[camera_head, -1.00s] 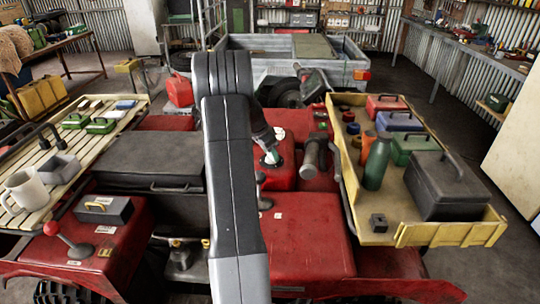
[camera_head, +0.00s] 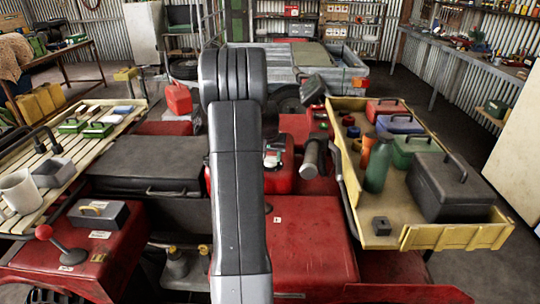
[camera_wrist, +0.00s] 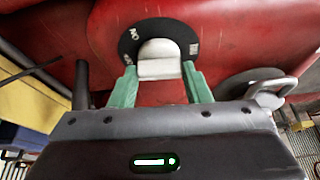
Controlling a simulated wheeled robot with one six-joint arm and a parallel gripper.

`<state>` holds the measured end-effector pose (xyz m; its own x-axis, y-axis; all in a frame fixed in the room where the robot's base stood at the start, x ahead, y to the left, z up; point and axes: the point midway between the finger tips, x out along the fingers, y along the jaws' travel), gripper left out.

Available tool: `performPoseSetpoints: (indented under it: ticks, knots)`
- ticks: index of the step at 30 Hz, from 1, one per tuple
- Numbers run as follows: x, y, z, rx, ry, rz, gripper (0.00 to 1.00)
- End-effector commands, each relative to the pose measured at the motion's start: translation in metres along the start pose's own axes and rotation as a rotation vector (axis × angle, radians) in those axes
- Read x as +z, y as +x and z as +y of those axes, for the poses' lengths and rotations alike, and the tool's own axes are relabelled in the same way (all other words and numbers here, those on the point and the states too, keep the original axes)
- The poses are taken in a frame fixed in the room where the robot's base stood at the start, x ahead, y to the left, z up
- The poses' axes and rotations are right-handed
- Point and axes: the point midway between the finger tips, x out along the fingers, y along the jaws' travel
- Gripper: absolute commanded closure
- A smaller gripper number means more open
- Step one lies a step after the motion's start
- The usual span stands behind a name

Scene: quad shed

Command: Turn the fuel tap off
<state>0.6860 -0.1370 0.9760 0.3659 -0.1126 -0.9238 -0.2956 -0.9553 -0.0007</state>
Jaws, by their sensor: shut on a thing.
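The fuel tap (camera_wrist: 160,68) is a pale grey lever with a rounded hub, on a black round dial plate (camera_wrist: 160,26) fixed to the red tank (camera_wrist: 225,30). The plate bears white markings to the left and right, too small to read surely. In the wrist view my gripper (camera_wrist: 160,76) has its green fingers on either side of the lever, shut on it. The lever's flat end points down the picture, between the fingers. In the head view my arm hides most of the gripper and tap; the red tank also shows there (camera_head: 282,182).
A dark grip (camera_head: 310,158) stands just right of the tank. Further right is a yellow tray (camera_head: 385,243) with boxes and a green bottle (camera_head: 377,165). A black seat (camera_head: 150,160) lies left of my arm. A slatted rack (camera_head: 30,215) stands at far left.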

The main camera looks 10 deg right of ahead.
Motion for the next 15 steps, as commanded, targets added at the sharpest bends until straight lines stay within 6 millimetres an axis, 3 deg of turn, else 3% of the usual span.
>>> performPoseSetpoints:
  ticks: [15]
  knots:
    - [-0.0005,-0.0005,0.0007,-0.038,-0.094,0.000,0.79]
